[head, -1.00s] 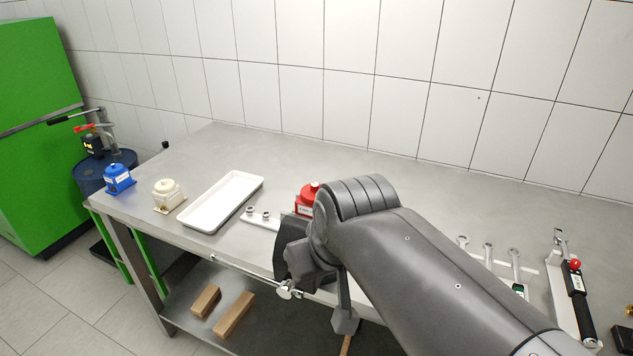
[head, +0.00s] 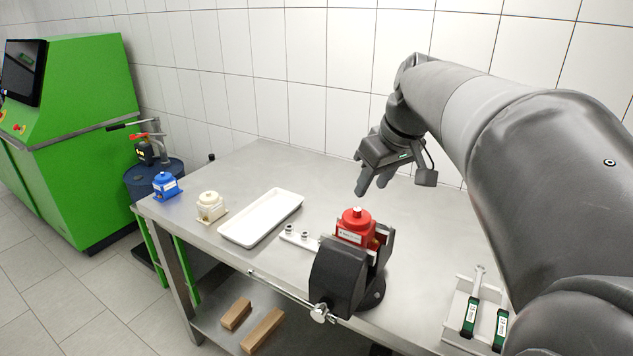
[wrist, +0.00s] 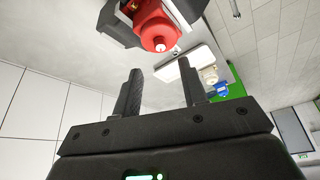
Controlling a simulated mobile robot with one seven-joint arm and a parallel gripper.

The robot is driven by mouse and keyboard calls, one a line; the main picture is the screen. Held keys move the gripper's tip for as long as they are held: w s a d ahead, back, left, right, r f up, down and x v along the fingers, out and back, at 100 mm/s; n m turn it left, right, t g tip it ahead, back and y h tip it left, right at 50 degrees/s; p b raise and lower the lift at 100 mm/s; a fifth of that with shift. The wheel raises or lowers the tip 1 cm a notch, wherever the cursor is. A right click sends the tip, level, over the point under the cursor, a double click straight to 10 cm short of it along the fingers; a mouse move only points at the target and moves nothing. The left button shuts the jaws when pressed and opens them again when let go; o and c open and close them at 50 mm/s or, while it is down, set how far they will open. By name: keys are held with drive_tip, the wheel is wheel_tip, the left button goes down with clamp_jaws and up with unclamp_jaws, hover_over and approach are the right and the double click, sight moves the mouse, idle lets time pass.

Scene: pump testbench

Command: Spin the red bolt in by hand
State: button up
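The red pump (head: 358,222) sits upright in the dark vise (head: 338,275) at the table's front edge. It also shows at the top of the wrist view (wrist: 155,25), with a pale tip on its cap. I cannot make out a red bolt on the pump. Two small fittings stand on a white holder (head: 300,239) just left of the vise; their kind is too small to tell. My gripper (head: 373,187) is above and behind the pump, pointing down and apart from it. In the wrist view its two fingers (wrist: 160,75) are spread with nothing between them.
A white tray (head: 262,217) lies left of the holder. A cream pump (head: 210,207) and a blue pump (head: 165,186) stand at the left end. A rack with green-marked tools (head: 470,316) is at right. The tabletop behind the tray is clear.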

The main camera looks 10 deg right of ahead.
sight(358, 211)
drive_tip(key=x, duration=0.7)
drive_tip(key=shift+f, duration=0.25)
drive_tip(key=shift+c, duration=0.3)
clamp_jaws()
